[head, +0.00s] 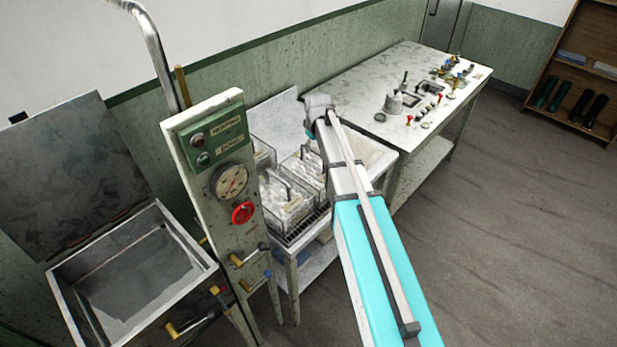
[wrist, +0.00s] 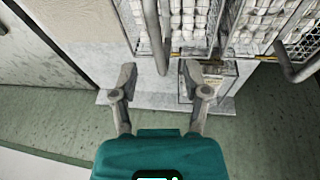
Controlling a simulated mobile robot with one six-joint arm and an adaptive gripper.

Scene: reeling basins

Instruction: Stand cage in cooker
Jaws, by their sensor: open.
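The cooker (head: 186,236) is an open metal tank at the left in the head view, its lid (head: 72,150) tilted up behind it. Several wire cages of white cocoons stand on a bench right of the control panel, including a front cage (head: 284,206) and one behind it (head: 303,168). My arm reaches over this bench, and its end hides my fingers in the head view. In the wrist view my gripper (wrist: 160,82) is open and empty. A cage (wrist: 190,22) with a grey bar handle (wrist: 154,38) is just beyond the fingertips; the handle's end shows between them.
The control panel (head: 215,165), with a gauge, red wheel and valve levers, stands between cooker and cages. A long table (head: 350,85) with small fittings is beyond. The floor (head: 500,240) at right is clear.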

